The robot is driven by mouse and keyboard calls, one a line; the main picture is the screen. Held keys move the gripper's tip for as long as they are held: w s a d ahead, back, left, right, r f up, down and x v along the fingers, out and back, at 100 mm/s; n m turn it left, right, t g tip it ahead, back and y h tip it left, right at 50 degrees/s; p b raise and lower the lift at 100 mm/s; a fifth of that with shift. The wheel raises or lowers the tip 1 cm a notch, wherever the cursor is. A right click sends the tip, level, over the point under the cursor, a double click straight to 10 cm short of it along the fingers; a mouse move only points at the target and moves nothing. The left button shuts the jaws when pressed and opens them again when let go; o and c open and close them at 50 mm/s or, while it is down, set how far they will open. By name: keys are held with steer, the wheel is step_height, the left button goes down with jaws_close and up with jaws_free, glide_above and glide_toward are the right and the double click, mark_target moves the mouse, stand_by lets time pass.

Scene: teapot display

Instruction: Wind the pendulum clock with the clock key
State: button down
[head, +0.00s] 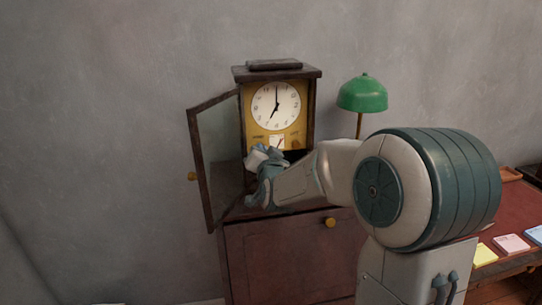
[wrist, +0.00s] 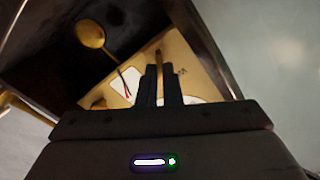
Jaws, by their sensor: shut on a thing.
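The pendulum clock (head: 246,120) stands on a cabinet with its glass door (head: 219,150) swung open to the left. Its white dial (head: 276,106) shows above a brass-coloured panel. My gripper (head: 262,160) is in front of the lower panel. In the wrist view my gripper (wrist: 159,82) is shut, its dark fingers pointing at the brass panel (wrist: 182,58). A thin brass piece, apparently the clock key (wrist: 158,56), shows at the fingertips; most of it is hidden. I cannot tell whether it touches the panel. The round brass pendulum bob (wrist: 90,33) hangs in the dark case.
The open door stands close to the left of my gripper. A green lamp (head: 362,94) is to the right of the clock. The cabinet (head: 280,262) has a brass knob (head: 330,222). A red-topped desk (head: 510,215) with coloured notes (head: 511,243) is at the right.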

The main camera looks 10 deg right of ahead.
steer(key=shift+d+f+m+b, duration=0.1)
steer(key=shift+d+m+b, duration=0.05)
steer(key=shift+m+b, duration=2.3)
steer(key=shift+d+f+m+b, duration=0.1)
steer(key=shift+m+b, duration=1.6)
steer(key=shift+m, duration=1.6)
steer(key=shift+d+f+m+b, duration=0.1)
steer(key=shift+d+m+b, duration=0.05)
steer(key=shift+m+b, duration=2.3)
steer(key=shift+r+m+p, duration=0.1)
steer(key=shift+m+p, duration=0.3)
steer(key=shift+m, duration=0.2)
steer(key=c, duration=1.6)
jaws_free()
steer(key=shift+d, duration=0.3)
steer(key=s, duration=1.4)
